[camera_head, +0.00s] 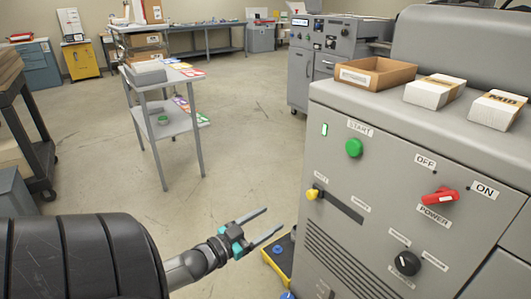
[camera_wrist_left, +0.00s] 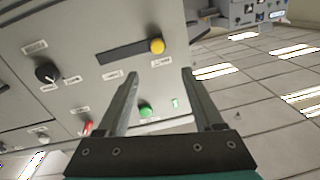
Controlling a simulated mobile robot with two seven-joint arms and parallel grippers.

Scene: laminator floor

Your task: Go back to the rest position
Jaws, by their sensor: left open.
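My left gripper (camera_head: 264,224) is in the lower middle of the head view, with its two fingers apart and nothing between them. It is left of the grey laminator (camera_head: 345,210) and apart from its front panel. In the left wrist view the open fingers (camera_wrist_left: 160,90) show with the panel behind them. The panel carries a green START button (camera_head: 354,148), a red POWER switch (camera_head: 440,196) on the ON side, a yellow knob (camera_head: 312,194) and a black knob (camera_head: 407,263). My right gripper is not in view.
A cardboard tray (camera_head: 377,75) and paper-banded stacks (camera_head: 434,91) lie on the laminator's top. A grey two-shelf cart (camera_head: 171,122) stands ahead. A dark cart (camera_head: 30,140) is at the left edge. A yellow-edged thing (camera_head: 277,255) lies by the laminator's base. The floor between is open.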

